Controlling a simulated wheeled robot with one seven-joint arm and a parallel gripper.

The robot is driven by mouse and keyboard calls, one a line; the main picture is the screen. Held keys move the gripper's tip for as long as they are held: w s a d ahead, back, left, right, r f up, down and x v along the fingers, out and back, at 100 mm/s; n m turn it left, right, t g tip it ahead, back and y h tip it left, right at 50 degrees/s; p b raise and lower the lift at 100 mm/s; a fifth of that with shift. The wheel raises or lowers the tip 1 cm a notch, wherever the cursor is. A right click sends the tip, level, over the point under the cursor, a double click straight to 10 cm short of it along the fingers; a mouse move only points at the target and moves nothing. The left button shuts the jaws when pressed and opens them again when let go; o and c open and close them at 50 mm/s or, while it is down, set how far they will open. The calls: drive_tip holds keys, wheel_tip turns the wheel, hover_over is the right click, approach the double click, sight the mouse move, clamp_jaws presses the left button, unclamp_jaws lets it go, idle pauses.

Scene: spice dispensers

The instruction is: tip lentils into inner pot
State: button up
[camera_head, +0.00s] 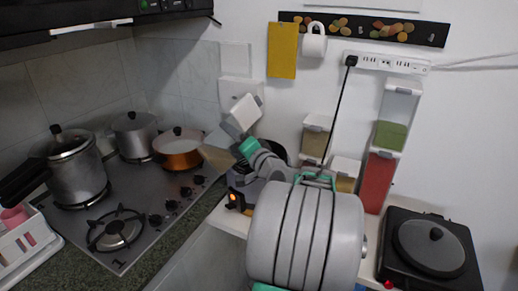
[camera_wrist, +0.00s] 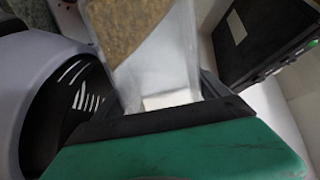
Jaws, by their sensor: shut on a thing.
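My gripper (camera_head: 246,146) is shut on a clear dispenser with a white end (camera_head: 243,113), held tilted above the worktop. Brown, grainy contents, which look like the lentils (camera_wrist: 130,25), show inside the dispenser (camera_wrist: 168,70) in the wrist view. The inner pot (camera_wrist: 72,100) shows there as a dark round opening with white marks, left of the dispenser and inside a pale cooker body (camera_wrist: 25,70). In the head view my arm hides much of the cooker; its orange-lit panel (camera_head: 237,200) shows below the dispenser. I cannot see any lentils in the pot.
A gas hob (camera_head: 130,215) with a tall pot (camera_head: 75,170), a grey pot (camera_head: 135,135) and a copper pan (camera_head: 179,150) is at left. Several dispensers, including a red-filled one (camera_head: 376,180), stand behind my arm. A black hot plate (camera_head: 400,272) with a lidded pan (camera_head: 430,245) is at right.

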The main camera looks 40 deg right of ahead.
drive_tip(key=shift+p, duration=0.35)
drive_tip(key=shift+d+r+m+p, duration=0.2)
drive_tip(key=shift+r+m+p, duration=0.25)
drive_tip(key=shift+m+p, duration=0.9)
drive_tip(key=shift+s+d+f+p, duration=0.1)
drive_tip(key=shift+d+f+p, duration=0.1)
drive_tip(key=shift+p, duration=0.15)
drive_tip(key=shift+s+d+f+m+p, duration=0.15)
drive_tip(key=shift+d+f+m+p, duration=0.1)
drive_tip(key=shift+d+m+p, duration=0.4)
drive_tip(key=shift+d+r+m+p, duration=0.4)
drive_tip(key=shift+m+p, duration=0.4)
drive_tip(key=shift+p, duration=0.15)
drive_tip(key=shift+s+d+f+m+p, duration=0.1)
drive_tip(key=shift+d+f+m+p, duration=0.15)
drive_tip(key=shift+m, duration=0.2)
drive_tip(key=shift+d+f+m+p, duration=0.15)
drive_tip(key=shift+f+m, duration=0.15)
drive_tip(key=shift+m, duration=0.15)
drive_tip(key=shift+r+p, duration=0.3)
drive_tip(key=shift+p, duration=0.15)
drive_tip(key=shift+s+d+r+m+p, duration=0.1)
drive_tip(key=shift+d+r+m+p, duration=0.2)
drive_tip(key=shift+r+m+p, duration=0.6)
drive_tip(key=shift+d+r+m+p, duration=0.25)
drive_tip(key=shift+r+m+p, duration=0.1)
drive_tip(key=shift+p, duration=0.9)
drive_tip(key=shift+s+d+r+m+p, duration=0.1)
drive_tip(key=shift+d+r+m+p, duration=0.2)
drive_tip(key=shift+r+m+p, duration=0.6)
